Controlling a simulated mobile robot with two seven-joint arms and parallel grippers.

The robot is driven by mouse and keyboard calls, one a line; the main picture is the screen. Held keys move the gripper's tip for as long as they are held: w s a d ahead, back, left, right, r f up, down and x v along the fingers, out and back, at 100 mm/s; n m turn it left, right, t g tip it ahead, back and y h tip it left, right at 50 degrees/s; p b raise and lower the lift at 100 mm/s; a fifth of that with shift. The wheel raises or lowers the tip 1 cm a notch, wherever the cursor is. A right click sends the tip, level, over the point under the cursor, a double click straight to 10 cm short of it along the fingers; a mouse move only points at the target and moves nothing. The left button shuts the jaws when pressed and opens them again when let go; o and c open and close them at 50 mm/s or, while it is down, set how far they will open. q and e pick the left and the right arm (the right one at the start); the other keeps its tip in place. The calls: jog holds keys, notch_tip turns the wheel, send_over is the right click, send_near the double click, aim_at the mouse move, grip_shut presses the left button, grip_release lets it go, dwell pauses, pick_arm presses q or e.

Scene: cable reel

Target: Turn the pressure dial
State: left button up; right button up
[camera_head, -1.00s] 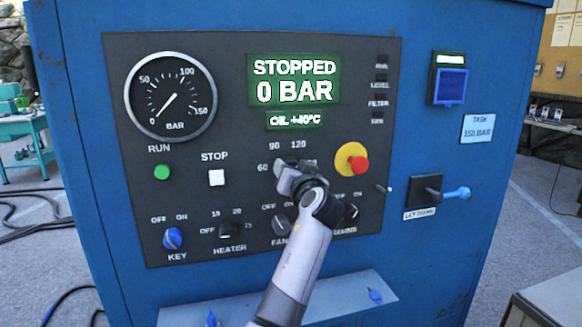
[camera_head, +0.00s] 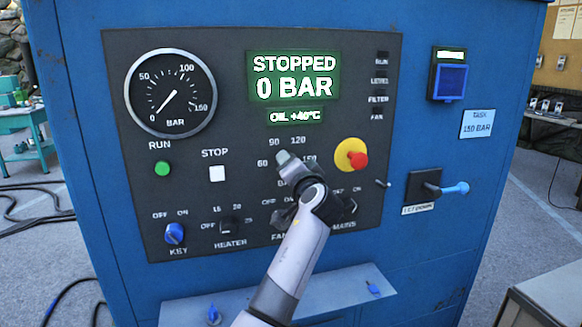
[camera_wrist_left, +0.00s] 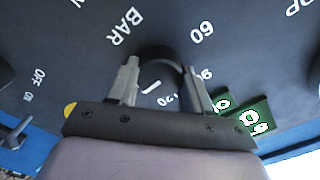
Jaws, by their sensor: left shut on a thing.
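The pressure dial (camera_wrist_left: 158,56) is a dark round knob in the left wrist view, ringed by the numbers 60, 90 and 120 and the word BAR. My left gripper (camera_wrist_left: 160,74) is shut on it, one finger on each side. A short white mark shows between the fingers; I cannot tell which number it points to. In the head view my left gripper (camera_head: 290,160) covers the dial, below the 90 and 120 labels. The round gauge (camera_head: 171,94) has its needle near 0. The green display (camera_head: 294,77) reads STOPPED, 0 BAR. My right gripper is not in view.
A red emergency button on yellow (camera_head: 352,155) sits just right of my gripper. The heater knob (camera_head: 229,227) and blue key (camera_head: 174,234) are lower left. A let-down lever (camera_head: 452,189) sticks out at right. A card (camera_head: 477,124) reads TASK 150 BAR.

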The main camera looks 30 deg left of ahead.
pick_arm(q)
jog(key=shift+r, duration=0.2)
jog(key=o, duration=1)
jog(key=shift+f, duration=0.1)
jog(key=shift+o, duration=0.2)
jog(key=shift+d, duration=0.1)
jog(key=b+v, duration=0.1)
jog(key=v, duration=0.6)
jog(key=shift+b, duration=0.4)
